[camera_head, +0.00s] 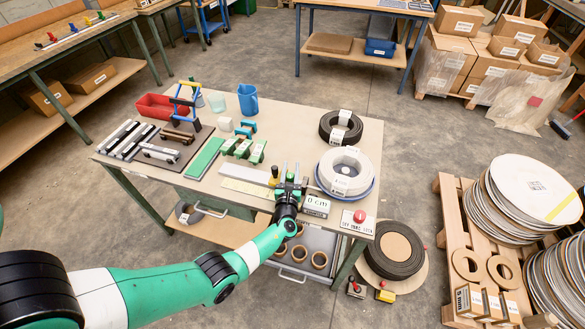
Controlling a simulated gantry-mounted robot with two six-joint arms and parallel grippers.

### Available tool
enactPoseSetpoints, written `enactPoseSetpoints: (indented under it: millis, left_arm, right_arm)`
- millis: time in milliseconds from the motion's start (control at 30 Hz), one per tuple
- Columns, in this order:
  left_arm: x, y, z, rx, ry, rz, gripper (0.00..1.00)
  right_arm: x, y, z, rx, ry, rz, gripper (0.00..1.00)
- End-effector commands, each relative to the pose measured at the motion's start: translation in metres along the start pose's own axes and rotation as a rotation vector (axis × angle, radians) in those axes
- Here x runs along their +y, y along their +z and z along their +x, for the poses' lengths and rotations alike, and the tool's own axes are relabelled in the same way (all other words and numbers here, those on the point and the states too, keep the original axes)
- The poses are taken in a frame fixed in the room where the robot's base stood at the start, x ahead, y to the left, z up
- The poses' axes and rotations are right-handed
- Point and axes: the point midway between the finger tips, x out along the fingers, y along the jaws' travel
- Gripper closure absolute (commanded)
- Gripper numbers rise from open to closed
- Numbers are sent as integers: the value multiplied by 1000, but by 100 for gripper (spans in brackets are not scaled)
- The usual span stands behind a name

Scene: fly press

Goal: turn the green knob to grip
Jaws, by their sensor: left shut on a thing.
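My left gripper (290,180) reaches in over the front right part of the workbench (290,125). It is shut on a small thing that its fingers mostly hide. I cannot tell whether that thing is the green knob. My right gripper is not in view.
Right of the gripper are a "0 cm" display box (317,206), a red button (360,216) and a white coil (345,170). A black coil (341,130), blue jug (248,100), red bin (160,106) and green strip (204,158) also lie on the bench.

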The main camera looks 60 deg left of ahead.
Motion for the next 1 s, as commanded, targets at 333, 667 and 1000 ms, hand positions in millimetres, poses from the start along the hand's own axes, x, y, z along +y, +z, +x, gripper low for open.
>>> enactPoseSetpoints:
  millis: [333, 667, 1000]
  left_arm:
    - [2, 1, 0, -2, 94, 1, 100]
    - [3, 2, 0, -2, 99, 1, 100]
    - [3, 1, 0, 0, 98, 1, 51]
  right_arm:
    - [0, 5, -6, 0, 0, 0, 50]
    - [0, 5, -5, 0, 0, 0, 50]
    - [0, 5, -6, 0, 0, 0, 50]
